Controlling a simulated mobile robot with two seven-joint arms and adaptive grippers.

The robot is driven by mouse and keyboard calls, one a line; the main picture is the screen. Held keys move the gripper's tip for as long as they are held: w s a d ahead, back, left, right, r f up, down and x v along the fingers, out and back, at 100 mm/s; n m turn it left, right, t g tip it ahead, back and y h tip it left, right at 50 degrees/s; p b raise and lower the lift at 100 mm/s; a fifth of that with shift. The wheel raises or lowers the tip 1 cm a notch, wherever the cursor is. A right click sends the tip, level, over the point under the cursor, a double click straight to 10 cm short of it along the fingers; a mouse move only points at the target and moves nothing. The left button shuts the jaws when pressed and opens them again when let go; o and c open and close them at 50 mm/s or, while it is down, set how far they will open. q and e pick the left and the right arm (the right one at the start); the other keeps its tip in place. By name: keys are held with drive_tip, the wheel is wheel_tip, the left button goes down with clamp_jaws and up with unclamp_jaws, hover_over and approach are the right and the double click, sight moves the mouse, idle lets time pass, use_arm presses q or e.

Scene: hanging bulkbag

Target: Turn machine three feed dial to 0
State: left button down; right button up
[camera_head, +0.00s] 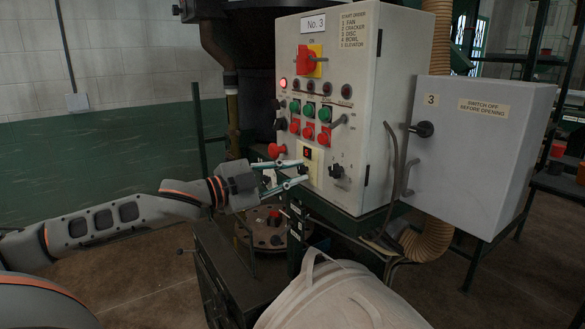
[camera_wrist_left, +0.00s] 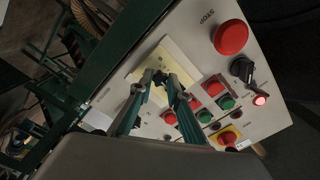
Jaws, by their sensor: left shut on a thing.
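The machine three control panel (camera_head: 350,100) is a pale box marked "No. 3" in the head view. A yellow plate (camera_head: 316,165) low on its front carries a small dark display (camera_head: 307,153) with a red figure I cannot read surely. My left gripper (camera_head: 303,171) reaches this plate from the left. In the left wrist view, its fingers (camera_wrist_left: 162,78) close around a small dark dial (camera_wrist_left: 160,76) on the yellow plate (camera_wrist_left: 180,62). The fingers hide most of the dial, so its setting cannot be read. My right gripper is in neither view.
Red and green buttons (camera_head: 309,110) sit above the plate, a red stop button (camera_head: 276,150) to its left and a black knob (camera_head: 336,171) to its right. A grey switch box (camera_head: 480,140) stands at the right. A pale bulk bag (camera_head: 330,295) fills the front.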

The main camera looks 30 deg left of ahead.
use_arm(q)
drive_tip(key=n, duration=0.3)
drive_tip(key=shift+r+n, duration=0.1)
drive_tip(key=shift+n, duration=0.3)
drive_tip(key=n, duration=0.3)
drive_tip(key=shift+n, duration=0.3)
drive_tip(key=n, duration=0.3)
drive_tip(key=shift+n, duration=0.3)
drive_tip(key=n, duration=0.3)
drive_tip(key=shift+n, duration=0.3)
drive_tip(key=n, duration=1.2)
drive_tip(key=shift+n, duration=0.4)
drive_tip(key=c, duration=1.9)
unclamp_jaws()
drive_tip(key=shift+w, duration=0.1)
